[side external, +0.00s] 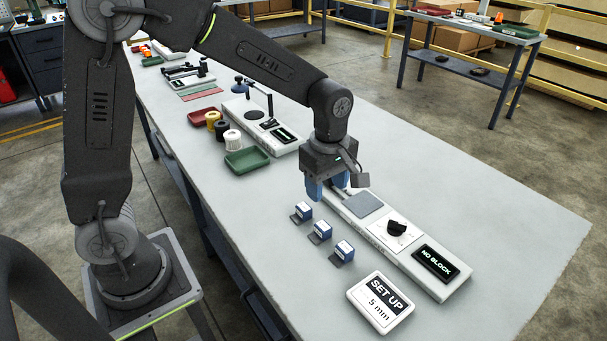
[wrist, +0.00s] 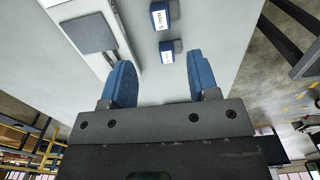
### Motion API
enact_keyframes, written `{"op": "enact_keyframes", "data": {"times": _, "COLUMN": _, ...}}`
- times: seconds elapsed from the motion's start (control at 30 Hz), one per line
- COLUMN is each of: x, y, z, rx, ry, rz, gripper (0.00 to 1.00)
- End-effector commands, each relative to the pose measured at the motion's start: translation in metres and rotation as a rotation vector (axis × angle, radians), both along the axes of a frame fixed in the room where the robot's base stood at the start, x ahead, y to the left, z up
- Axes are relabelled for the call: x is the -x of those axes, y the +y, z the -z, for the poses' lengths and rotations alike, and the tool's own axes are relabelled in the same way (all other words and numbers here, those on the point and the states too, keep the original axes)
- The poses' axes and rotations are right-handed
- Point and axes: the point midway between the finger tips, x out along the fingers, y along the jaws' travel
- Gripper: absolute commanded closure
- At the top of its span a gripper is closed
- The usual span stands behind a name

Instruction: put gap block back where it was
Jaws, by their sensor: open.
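Three small blue-and-white blocks stand in a row on the bench: a far one (side external: 303,209), a middle one (side external: 321,230) and a near one (side external: 344,249). Each has a dark grey piece beside it. My gripper (side external: 328,188) is open and empty, above the bench by the far block. In the wrist view, my fingers (wrist: 162,80) are apart, with one block (wrist: 167,50) ahead of the gap and another (wrist: 160,16) beyond it. A long pale fixture (side external: 374,236) has a grey square pad, a black piece (side external: 396,228) on a white plate, and a display (side external: 436,262) reading "NO BLOCK".
A sign (side external: 381,303) reading "SET UP 5 mm" lies near the front. Beyond my gripper are a green tray (side external: 247,161), a red tray (side external: 203,117), several spools and another fixture (side external: 262,130). The bench's right side is clear.

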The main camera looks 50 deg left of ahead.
Motion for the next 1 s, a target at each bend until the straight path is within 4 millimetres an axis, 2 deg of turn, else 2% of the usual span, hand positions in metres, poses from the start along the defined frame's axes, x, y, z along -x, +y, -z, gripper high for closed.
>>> {"op": "enact_keyframes", "data": {"times": 0.13, "x": 0.006, "y": 0.002, "z": -0.012, "rx": 0.002, "ry": -0.024, "rz": 0.062, "gripper": 0.45}}
{"op": "enact_keyframes", "data": {"times": 0.27, "x": 0.028, "y": 0.010, "z": -0.042, "rx": -0.006, "ry": -0.098, "rz": 0.274, "gripper": 0.45}}
{"op": "enact_keyframes", "data": {"times": 0.4, "x": 0.067, "y": 0.020, "z": -0.077, "rx": -0.055, "ry": -0.205, "rz": 0.620, "gripper": 0.45}}
{"op": "enact_keyframes", "data": {"times": 0.53, "x": 0.105, "y": 0.027, "z": -0.098, "rx": -0.141, "ry": -0.293, "rz": 0.947, "gripper": 0.45}}
{"op": "enact_keyframes", "data": {"times": 0.7, "x": 0.146, "y": 0.034, "z": -0.108, "rx": -0.276, "ry": -0.362, "rz": 1.297, "gripper": 0.45}}
{"op": "enact_keyframes", "data": {"times": 0.8, "x": 0.160, "y": 0.036, "z": -0.109, "rx": -0.338, "ry": -0.379, "rz": 1.431, "gripper": 0.45}}
{"op": "enact_keyframes", "data": {"times": 1.0, "x": 0.170, "y": 0.037, "z": -0.108, "rx": -0.388, "ry": -0.384, "rz": 1.536, "gripper": 0.45}}
